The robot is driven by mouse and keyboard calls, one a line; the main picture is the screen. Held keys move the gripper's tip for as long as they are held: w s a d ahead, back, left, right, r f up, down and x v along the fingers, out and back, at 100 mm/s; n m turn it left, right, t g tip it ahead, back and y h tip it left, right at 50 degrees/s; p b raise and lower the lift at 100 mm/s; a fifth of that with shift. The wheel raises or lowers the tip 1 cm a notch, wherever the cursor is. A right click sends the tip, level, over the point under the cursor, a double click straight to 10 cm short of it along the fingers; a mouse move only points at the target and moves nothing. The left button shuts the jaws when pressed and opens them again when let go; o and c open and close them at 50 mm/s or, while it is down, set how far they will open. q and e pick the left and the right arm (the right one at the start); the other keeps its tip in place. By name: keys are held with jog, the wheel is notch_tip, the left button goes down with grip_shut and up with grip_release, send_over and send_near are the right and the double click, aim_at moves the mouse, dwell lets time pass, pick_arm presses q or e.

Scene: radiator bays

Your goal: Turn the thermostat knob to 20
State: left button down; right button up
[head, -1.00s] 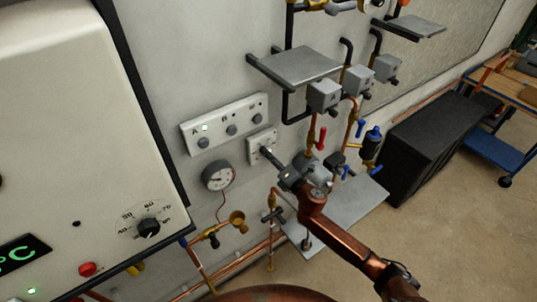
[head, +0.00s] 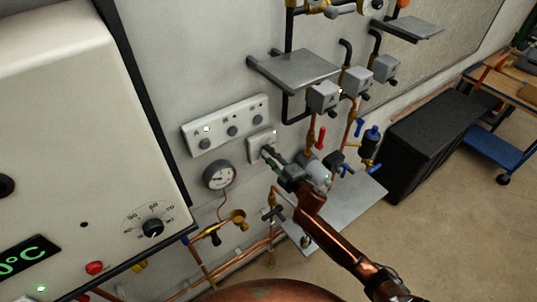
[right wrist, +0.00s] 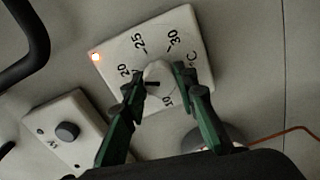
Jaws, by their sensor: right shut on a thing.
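The thermostat is a white square plate (right wrist: 190,25) on the wall with black numbers. Its pale round knob (right wrist: 160,73) has a black pointer line facing left in the wrist view, a little below the 20 mark. My right gripper (right wrist: 159,82) is shut on the knob, with one green-black finger on each side. The left finger covers part of the scale. In the head view the plate (head: 259,140) is partly hidden by my right gripper (head: 268,153). My left gripper is not in view.
A white panel with several knobs (head: 230,122) sits beside the thermostat, and a round gauge (head: 219,175) is below it. Pipes and valves (head: 322,138) are close to my right arm. A white boiler (head: 70,110) fills the left.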

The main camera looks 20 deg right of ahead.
dwell(0.4)
jog(key=o, duration=1.2)
jog(key=shift+d, duration=0.1)
jog(key=v, duration=1.2)
jog(key=shift+f, duration=0.1)
